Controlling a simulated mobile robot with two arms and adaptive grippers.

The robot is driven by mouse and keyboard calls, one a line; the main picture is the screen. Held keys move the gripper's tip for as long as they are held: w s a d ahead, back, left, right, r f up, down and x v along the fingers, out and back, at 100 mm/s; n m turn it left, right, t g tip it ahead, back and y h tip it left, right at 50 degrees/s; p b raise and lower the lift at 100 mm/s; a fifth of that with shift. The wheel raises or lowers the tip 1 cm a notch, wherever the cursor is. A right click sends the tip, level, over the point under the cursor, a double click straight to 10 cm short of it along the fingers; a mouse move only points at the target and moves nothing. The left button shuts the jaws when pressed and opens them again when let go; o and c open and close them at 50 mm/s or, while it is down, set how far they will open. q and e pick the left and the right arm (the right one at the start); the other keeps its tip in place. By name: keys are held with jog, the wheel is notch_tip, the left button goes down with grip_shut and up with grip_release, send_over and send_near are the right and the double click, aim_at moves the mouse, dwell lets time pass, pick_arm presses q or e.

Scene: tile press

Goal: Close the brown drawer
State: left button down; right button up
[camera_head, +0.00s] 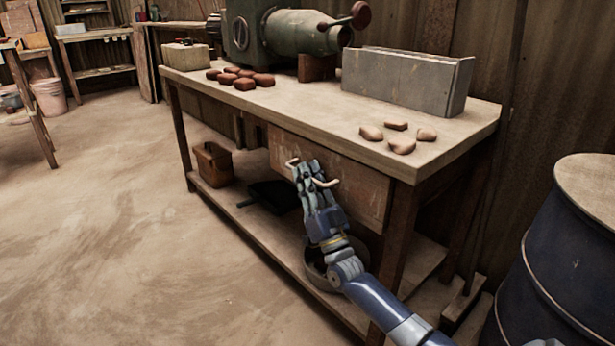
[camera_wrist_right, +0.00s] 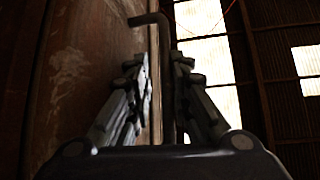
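The brown drawer (camera_head: 359,186) is under the workbench top, its worn front facing the open floor. I cannot tell how far it stands out. Its bar handle (camera_head: 326,184) is pale in the head view and shows as a dark bent rod in the right wrist view (camera_wrist_right: 151,19). My right gripper (camera_head: 306,168) is at the handle, with the bar passing between its two fingers (camera_wrist_right: 162,75). The fingers are near each other, but a firm grip on the bar is not clear. My left gripper is not in view.
The workbench (camera_head: 300,113) carries a green machine (camera_head: 290,32), a grey metal block (camera_head: 405,80) and several clay pieces. Its lower shelf holds a brown box (camera_head: 212,163) and a dark pan. A blue barrel (camera_head: 560,260) stands at right.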

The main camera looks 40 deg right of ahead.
jog(key=v, duration=1.2)
